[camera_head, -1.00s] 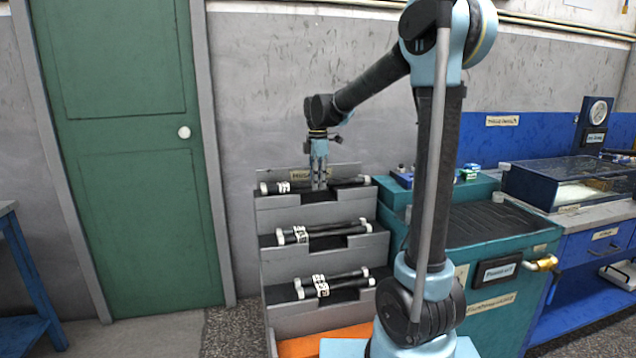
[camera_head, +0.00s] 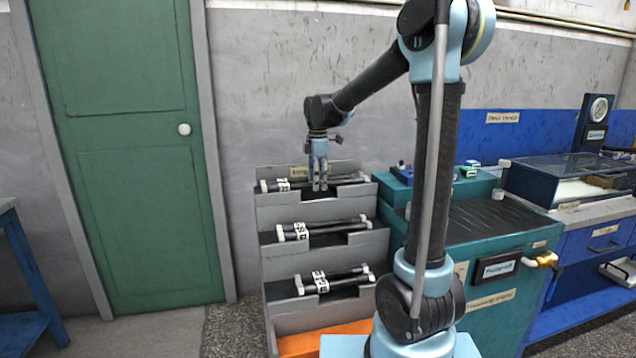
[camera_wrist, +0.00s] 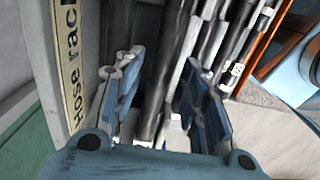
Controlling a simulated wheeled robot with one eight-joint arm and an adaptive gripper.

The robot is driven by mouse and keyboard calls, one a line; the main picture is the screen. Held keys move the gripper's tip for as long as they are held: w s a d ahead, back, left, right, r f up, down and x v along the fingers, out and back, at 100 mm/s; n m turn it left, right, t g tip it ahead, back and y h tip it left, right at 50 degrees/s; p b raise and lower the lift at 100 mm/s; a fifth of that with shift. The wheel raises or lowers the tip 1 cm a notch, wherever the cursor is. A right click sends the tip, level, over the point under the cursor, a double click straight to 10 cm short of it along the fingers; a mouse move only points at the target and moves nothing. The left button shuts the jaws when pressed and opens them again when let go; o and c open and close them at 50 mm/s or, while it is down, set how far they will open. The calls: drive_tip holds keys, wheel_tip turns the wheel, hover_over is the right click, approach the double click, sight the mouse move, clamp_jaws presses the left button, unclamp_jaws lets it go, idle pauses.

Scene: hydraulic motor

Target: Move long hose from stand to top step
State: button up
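The stepped hose rack (camera_head: 285,212) stands against the wall. On its top step lie dark hose pieces with white ends (camera_head: 276,185); I cannot tell how many or which is the long hose. My gripper (camera_head: 319,187) points down at the middle of this step. In the wrist view my gripper (camera_wrist: 163,98) has its two blue fingers spread apart. A dark hose (camera_wrist: 178,62) runs between them, with visible gaps to the fingers. Its lower end is partly hidden by the gripper body.
Dark hoses with white ends lie on the middle step (camera_head: 318,229) and the lower step (camera_head: 335,281). An orange surface (camera_head: 315,341) is at the rack's foot. A teal bench (camera_head: 480,275) stands close to the right. A green door (camera_head: 130,200) is at the left.

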wheel_tip(320, 180, up, 12)
idle(0.7)
drive_tip(key=s+d+f+m+t, duration=0.1)
drive_tip(key=s+d+f+m, duration=0.75)
drive_tip(key=s, duration=0.35)
drive_tip(key=s+d+f+m, duration=0.7)
drive_tip(key=s+d, duration=0.3)
drive_tip(key=s, duration=0.2)
drive_tip(key=s+d+f+m+t, duration=0.1)
drive_tip(key=s+d+f+m, duration=0.2)
drive_tip(key=s+f+m, duration=0.2)
wheel_tip(320, 180, down, 5)
drive_tip(key=s, duration=0.2)
drive_tip(key=shift+s+r, duration=0.15)
drive_tip(key=shift+s, duration=0.2)
drive_tip(key=shift+m, duration=0.25)
